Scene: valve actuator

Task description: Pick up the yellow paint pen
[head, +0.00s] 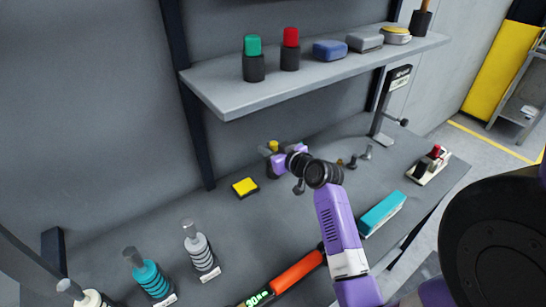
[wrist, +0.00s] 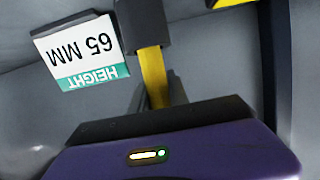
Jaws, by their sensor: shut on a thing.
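My gripper (head: 279,161) is over the back part of the grey bench in the head view. A small yellow piece (head: 273,146), apparently the yellow paint pen, shows at its jaws. In the wrist view the pen's yellow length (wrist: 153,76) rises from between my gripper's grey fingers (wrist: 158,96), which are shut on it. A dark block sits at the far end of the yellow length; I cannot tell whether it is part of the pen. Whether the pen touches the bench is hidden.
A label reading HEIGHT 65 MM (wrist: 80,45) is close by in the wrist view. A yellow-topped block (head: 245,187) lies left of my gripper. A shelf (head: 310,75) with red and green capped items overhangs behind. A teal box (head: 381,214) and orange tool (head: 297,272) lie nearer.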

